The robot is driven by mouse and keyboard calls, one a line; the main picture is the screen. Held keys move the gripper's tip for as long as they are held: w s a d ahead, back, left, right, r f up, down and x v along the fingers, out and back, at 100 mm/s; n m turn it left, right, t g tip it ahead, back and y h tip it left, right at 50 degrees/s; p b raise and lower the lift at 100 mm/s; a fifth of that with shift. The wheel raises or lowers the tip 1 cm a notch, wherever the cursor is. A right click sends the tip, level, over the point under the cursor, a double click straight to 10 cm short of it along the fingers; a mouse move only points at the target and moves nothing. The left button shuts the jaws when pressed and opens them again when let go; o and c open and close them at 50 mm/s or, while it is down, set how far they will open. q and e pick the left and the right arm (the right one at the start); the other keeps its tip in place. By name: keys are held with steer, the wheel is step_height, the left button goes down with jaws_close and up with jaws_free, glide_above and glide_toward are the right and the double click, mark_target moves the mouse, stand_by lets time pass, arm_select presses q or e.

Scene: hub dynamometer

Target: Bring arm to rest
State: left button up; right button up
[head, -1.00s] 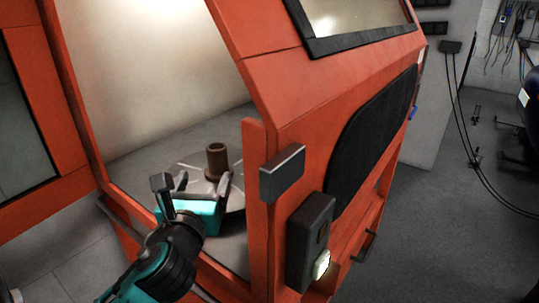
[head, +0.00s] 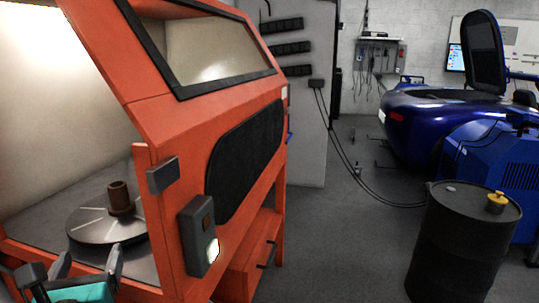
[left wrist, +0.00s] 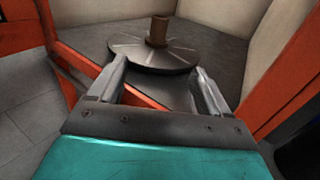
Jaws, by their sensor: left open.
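My left gripper (head: 88,262) shows at the lower left of the head view, outside the opening of the orange cabinet. Its two fingers are apart with nothing between them. In the left wrist view the open fingers (left wrist: 160,80) point toward a round grey disc (left wrist: 135,55) with a brown cylinder (left wrist: 159,31) standing on it. The disc also shows in the head view (head: 90,226), inside the cabinet, with the cylinder (head: 120,197) upright on it. The gripper appears apart from both. My right gripper is in neither view.
The orange cabinet (head: 152,120) fills the left, with a control box (head: 198,235) on its front post. A black drum (head: 460,245) stands at the lower right. A blue vehicle (head: 430,125) stands behind it. Cables (head: 345,155) run to the floor. Grey floor between cabinet and drum is clear.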

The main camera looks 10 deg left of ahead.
arm_select(q)
steer(key=s+d+f+n+g+h, duration=0.2)
steer(key=s+f+n+g, duration=0.1)
steer(key=f+n, duration=0.35)
steer(key=s+d+f+n+g+h, duration=0.1)
steer(key=s+d+f+n+g, duration=0.15)
steer(key=f+n, duration=0.45)
steer(key=s+d+f+n+g+h, duration=0.7)
steer(key=s+d+n, duration=0.35)
steer(key=n, duration=0.45)
steer(key=w+d+f+m+t+h, duration=0.1)
steer(key=w+d+f+t, duration=0.2)
steer(key=w+t, duration=0.15)
steer(key=w+d+f+t+h, duration=0.1)
steer(key=w+d+f+t, duration=0.2)
steer(key=w, duration=0.2)
step_height(320, 180, up, 12)
steer(key=s+a+y+p, duration=0.1)
steer(key=a+p, duration=0.2)
steer(key=p, duration=1.2)
steer(key=shift+p, duration=0.35)
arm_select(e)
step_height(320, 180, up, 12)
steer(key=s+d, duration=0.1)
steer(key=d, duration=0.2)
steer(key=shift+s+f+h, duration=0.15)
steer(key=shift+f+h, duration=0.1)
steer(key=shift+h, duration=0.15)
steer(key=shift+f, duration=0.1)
